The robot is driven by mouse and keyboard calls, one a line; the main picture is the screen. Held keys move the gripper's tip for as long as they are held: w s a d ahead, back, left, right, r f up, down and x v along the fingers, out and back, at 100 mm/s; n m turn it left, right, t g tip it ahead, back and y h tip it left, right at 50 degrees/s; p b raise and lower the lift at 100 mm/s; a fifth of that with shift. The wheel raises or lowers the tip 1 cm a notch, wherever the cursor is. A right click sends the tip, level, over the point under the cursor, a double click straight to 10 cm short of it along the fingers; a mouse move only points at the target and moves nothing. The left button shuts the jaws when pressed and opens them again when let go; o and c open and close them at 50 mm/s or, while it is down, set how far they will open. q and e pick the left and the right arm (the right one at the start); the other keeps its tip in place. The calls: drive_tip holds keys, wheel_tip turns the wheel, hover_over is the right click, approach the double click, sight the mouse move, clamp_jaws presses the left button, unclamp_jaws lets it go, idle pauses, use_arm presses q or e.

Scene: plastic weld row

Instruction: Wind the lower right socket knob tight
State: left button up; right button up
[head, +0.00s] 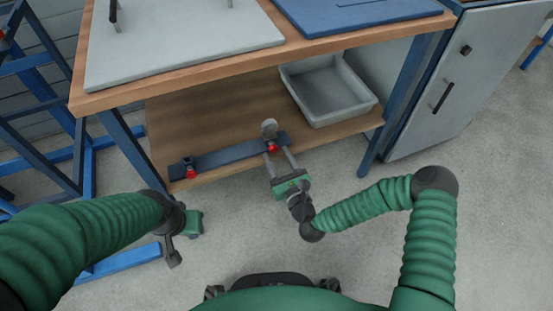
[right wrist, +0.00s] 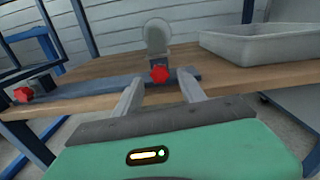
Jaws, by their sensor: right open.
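The lower right socket knob (head: 271,147) is red and sits at the front of a dark blue bar (head: 220,157) on the bench's lower shelf. In the right wrist view the knob (right wrist: 159,74) appears between the fingertips. My right gripper (head: 277,152) is open, its two grey fingers pointing at the shelf, one on each side of the knob in the picture. I cannot tell whether they touch it. A grey round-headed part (right wrist: 158,37) stands just behind the knob. My left gripper (head: 188,228) hangs low at the left, away from the bar; its fingers are unclear.
A second red knob (head: 190,173) is at the bar's left end. A grey tray (head: 328,88) stands on the wooden lower shelf (head: 215,110) to the right. Blue bench legs (head: 392,107) flank the shelf, with the benchtop (head: 180,73) above. Floor in front is clear.

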drive_tip(key=shift+w+a, duration=0.1)
drive_tip(key=shift+w, duration=0.4)
drive_tip(key=shift+r, duration=0.1)
drive_tip(key=shift+c, duration=0.9)
clamp_jaws()
drive_tip(key=n+p, duration=0.4)
drive_tip(key=n, duration=0.1)
drive_tip(key=shift+n, duration=0.3)
